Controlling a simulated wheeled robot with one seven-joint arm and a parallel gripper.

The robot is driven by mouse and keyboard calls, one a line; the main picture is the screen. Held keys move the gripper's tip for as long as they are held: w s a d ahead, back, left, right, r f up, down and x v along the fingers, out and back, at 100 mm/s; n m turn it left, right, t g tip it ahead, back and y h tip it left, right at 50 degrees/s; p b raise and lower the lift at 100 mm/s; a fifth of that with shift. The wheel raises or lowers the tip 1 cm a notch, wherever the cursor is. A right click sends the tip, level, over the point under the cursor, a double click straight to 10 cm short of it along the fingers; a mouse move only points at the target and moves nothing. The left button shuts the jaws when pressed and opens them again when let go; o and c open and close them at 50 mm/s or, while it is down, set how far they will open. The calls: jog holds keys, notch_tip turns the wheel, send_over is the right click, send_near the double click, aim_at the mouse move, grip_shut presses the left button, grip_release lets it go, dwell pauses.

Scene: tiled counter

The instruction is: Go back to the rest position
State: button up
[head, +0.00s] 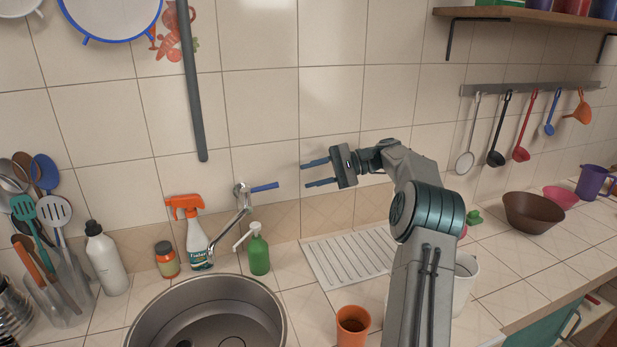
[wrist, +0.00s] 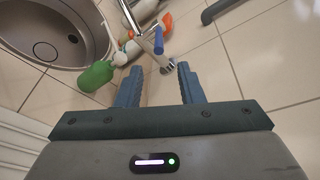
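My gripper (head: 318,173) is open and empty, raised above the counter in front of the tiled wall. Its two blue-grey fingers point left in the head view, toward the faucet (head: 243,205) with its blue lever (head: 264,187), and stop short of it. In the wrist view the open fingers (wrist: 160,84) have a clear gap with nothing between them. The faucet's blue lever (wrist: 158,40) shows just beyond the fingertips.
Below are the sink (head: 215,315), a green soap bottle (head: 258,250), a spray bottle (head: 197,235) and a white drying rack (head: 350,255). An orange cup (head: 352,326) stands near my arm. Ladles (head: 498,150) hang at right; a brown bowl (head: 533,211) sits below them.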

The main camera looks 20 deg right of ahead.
jog(key=shift+a, duration=0.1)
jog(key=s+a+f+n+g+h, duration=0.1)
jog(key=s+a+n+g+h, duration=0.2)
jog(key=s+a+h, duration=0.8)
jog(key=s+a+f+n+t+h, duration=0.1)
jog(key=s+f+n, duration=0.1)
jog(key=s, duration=0.6)
jog(key=s+a+f+n+t+h, duration=0.1)
jog(key=s+a+f+n, duration=0.1)
jog(key=s, duration=0.7)
jog(key=s+a+f+n+h, duration=0.1)
jog(key=s+f+n+h, duration=0.1)
jog(key=s, duration=0.6)
jog(key=shift+s+a+f+t, duration=0.3)
jog(key=shift+f+t, duration=0.1)
jog(key=shift+f, duration=0.5)
